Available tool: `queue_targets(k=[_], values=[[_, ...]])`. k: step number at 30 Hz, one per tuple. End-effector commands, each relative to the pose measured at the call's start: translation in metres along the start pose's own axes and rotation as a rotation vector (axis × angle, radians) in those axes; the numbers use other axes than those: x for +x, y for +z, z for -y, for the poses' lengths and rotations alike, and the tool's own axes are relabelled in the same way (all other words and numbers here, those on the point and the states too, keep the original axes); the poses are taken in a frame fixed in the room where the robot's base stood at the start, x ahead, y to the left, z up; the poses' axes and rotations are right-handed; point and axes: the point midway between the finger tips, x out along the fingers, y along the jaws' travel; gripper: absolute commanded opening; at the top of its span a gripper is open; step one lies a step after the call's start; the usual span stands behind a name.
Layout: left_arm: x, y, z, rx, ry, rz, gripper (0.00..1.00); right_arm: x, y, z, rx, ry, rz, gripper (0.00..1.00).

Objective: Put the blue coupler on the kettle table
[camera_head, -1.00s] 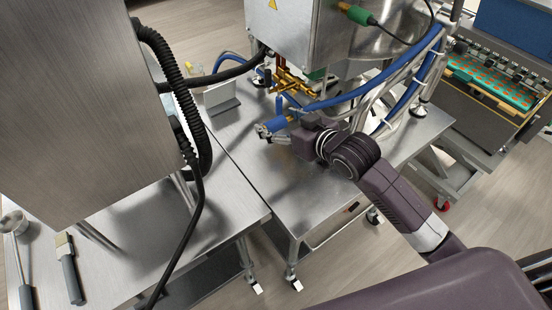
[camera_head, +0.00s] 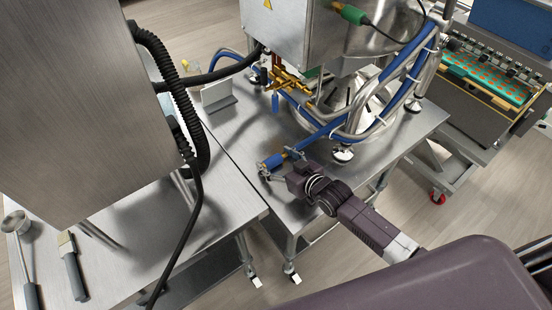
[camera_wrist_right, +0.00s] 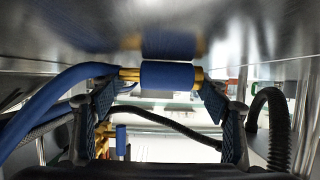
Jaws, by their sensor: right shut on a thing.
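The blue coupler (camera_head: 273,162) with brass ends is on the end of a blue hose, low over the front part of the steel kettle table (camera_head: 232,130). My right gripper (camera_head: 277,166) is shut on it. In the right wrist view the coupler (camera_wrist_right: 167,75) lies between the two finger pads of the gripper (camera_wrist_right: 163,95). A metal surface with the coupler's reflection is close beside it in that view; I cannot tell whether they touch. My left gripper is not in view.
The steel kettle (camera_head: 375,28) and brass valve fittings (camera_head: 291,84) stand behind the coupler. The blue hose (camera_head: 330,131) runs back from it. A second steel table (camera_head: 150,225) with a large cabinet (camera_head: 70,100) adjoins on the left. The kettle table's front left area is bare.

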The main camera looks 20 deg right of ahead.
Motion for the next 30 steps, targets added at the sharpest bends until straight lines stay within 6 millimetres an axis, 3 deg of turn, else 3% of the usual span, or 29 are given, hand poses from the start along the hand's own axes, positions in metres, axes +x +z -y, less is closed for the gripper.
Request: queue_targets(k=[9,10,14,25,30], values=[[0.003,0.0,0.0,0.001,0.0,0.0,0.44,0.001,0.002,0.0,0.0,0.0,-0.001,0.42],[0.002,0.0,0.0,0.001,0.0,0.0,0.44,0.001,0.002,0.0,0.0,0.0,0.0,0.71],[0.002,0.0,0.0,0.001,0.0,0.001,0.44,0.001,0.002,0.0,0.0,0.0,0.0,0.85],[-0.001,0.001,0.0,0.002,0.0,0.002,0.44,-0.001,-0.001,0.0,0.0,0.0,0.0,0.86],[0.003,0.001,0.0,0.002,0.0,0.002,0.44,-0.02,0.002,-0.001,0.0,0.0,0.002,0.86]])
